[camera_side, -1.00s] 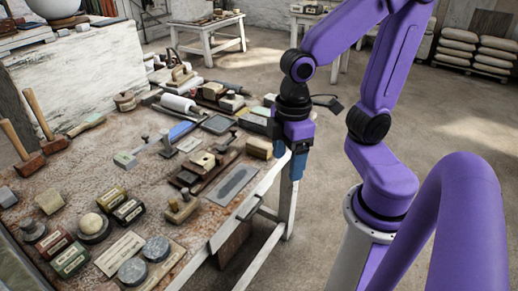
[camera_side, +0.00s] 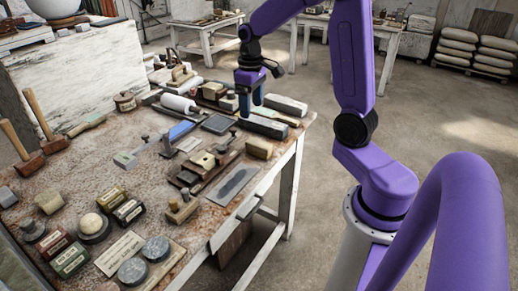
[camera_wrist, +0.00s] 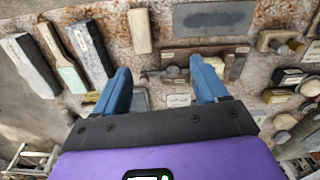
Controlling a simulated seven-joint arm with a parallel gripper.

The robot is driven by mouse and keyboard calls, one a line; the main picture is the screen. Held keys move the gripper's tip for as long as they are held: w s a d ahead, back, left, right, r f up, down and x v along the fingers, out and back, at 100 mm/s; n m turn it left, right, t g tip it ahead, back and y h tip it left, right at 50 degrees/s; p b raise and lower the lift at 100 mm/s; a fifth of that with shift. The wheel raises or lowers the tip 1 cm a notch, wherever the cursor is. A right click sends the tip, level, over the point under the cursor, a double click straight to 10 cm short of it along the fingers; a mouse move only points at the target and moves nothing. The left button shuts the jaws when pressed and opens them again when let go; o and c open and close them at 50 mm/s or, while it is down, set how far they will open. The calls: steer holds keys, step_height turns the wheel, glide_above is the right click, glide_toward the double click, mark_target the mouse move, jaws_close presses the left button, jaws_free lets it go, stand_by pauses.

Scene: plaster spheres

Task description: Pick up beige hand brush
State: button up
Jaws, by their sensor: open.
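A beige block (camera_side: 259,148) that may be the hand brush lies near the table's right edge. In the wrist view it shows as a plain beige oblong (camera_wrist: 140,31), beyond the fingertips; bristles cannot be made out. Another brush-like tool (camera_side: 88,123) with a tan and greenish body lies at the table's left, by the mallets. My gripper (camera_side: 250,110) is open and empty, above the far right part of the table, behind the beige block. In the wrist view the two blue fingers (camera_wrist: 160,72) stand wide apart, with nothing held between them.
Long grey stones (camera_wrist: 90,45) lie left of the beige block in the wrist view, with a tan-handled tool (camera_wrist: 62,68) between them. Several tools crowd the table; open floor (camera_side: 380,235) lies to the right.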

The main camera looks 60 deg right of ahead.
mark_target(258, 142)
steer(key=shift+m, duration=0.6)
steer(key=d+f, duration=0.1)
steer(key=f, duration=0.5)
steer(key=d+f, duration=0.1)
steer(key=f, duration=0.5)
steer(key=d+f, duration=0.2)
steer(key=f, duration=0.4)
steer(key=shift+w, duration=0.2)
steer(key=shift+r, duration=0.1)
steer(key=c, duration=1.2)
steer(key=shift+r, duration=0.1)
